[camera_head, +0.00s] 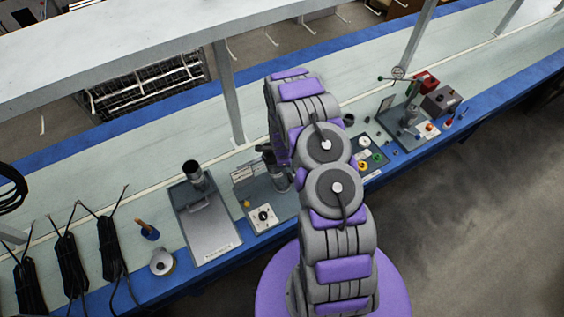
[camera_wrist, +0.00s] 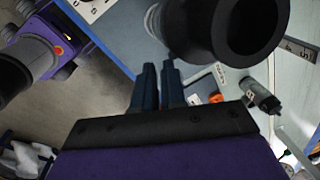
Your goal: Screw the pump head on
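In the wrist view, a dark hollow cylinder (camera_wrist: 198,28) stands close in front of my gripper (camera_wrist: 159,68), its open end toward the camera. My gripper's two dark fingers are close together with a thin gap and hold nothing visible. They are beside the cylinder and appear apart from it. A smaller grey and black cylindrical part (camera_wrist: 263,97) is farther right. In the head view, a dark upright cylinder (camera_head: 192,172) stands on the left grey tray (camera_head: 210,233). My arm hides much of the middle station. I cannot tell which part is the pump head.
A white dial panel (camera_head: 264,216) sits at the table's front edge, partly beside my arm. Stations with coloured buttons (camera_head: 373,158) and a red box (camera_head: 426,82) are at the right. A metal post (camera_head: 229,95) stands behind the tray.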

